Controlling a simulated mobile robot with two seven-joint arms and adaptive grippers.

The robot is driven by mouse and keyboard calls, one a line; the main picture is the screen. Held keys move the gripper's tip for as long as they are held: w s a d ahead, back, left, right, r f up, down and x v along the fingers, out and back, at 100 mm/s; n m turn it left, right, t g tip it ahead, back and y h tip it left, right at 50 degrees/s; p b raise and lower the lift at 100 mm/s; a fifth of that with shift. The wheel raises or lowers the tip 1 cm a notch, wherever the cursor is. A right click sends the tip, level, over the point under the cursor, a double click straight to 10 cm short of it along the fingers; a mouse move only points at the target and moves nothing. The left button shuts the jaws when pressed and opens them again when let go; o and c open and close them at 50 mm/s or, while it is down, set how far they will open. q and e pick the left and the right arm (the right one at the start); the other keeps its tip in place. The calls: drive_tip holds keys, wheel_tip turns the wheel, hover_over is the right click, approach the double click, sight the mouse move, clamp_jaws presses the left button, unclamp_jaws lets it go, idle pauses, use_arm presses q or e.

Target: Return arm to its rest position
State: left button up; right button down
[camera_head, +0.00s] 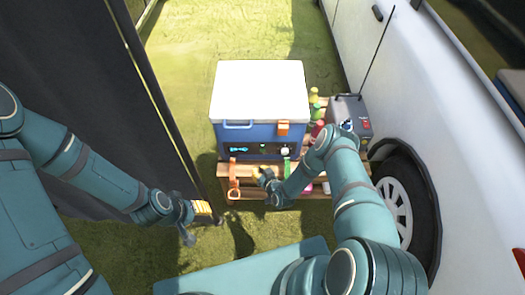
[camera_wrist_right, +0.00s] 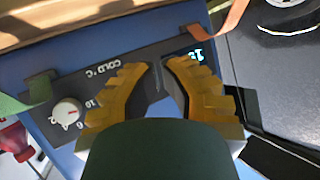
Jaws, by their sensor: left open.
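My left gripper (camera_head: 201,209) has yellow fingers and hangs above the grass at lower left, beside the dark fabric panel; it is open, and I see nothing in it. My right gripper (camera_head: 266,180) is low in front of the blue cooler box with the white lid (camera_head: 259,92). In the right wrist view its yellow ridged fingers (camera_wrist_right: 160,68) stand a narrow gap apart, with nothing held between them. Behind them is the cooler's dark control panel (camera_wrist_right: 105,75), with a white knob (camera_wrist_right: 67,112) at left and a lit display (camera_wrist_right: 195,55) at upper right.
The cooler stands on a wooden pallet (camera_head: 227,171). A grey box (camera_head: 350,112) and coloured bottles (camera_head: 314,97) stand to its right. A white vehicle (camera_head: 425,105) closes off the right side; the dark fabric panel (camera_head: 85,80) and its pole are at left. Grass lies open behind.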

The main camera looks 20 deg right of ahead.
idle(0.5)
drive_tip(key=s+a+r+m+g, duration=0.1)
drive_tip(key=s+r+g, duration=0.4)
drive_tip(key=s+r, duration=0.5)
drive_tip(key=s+a+r+m+g, duration=0.1)
drive_tip(key=s+a+r+g, duration=0.2)
drive_tip(key=s+r+g, duration=0.3)
drive_tip(key=s+r, duration=0.5)
drive_tip(key=r, duration=0.2)
drive_tip(key=shift+s+a+y, duration=0.25)
drive_tip(key=shift+a+y, duration=0.05)
drive_tip(key=shift+a, duration=0.05)
drive_tip(key=shift+d, duration=0.1)
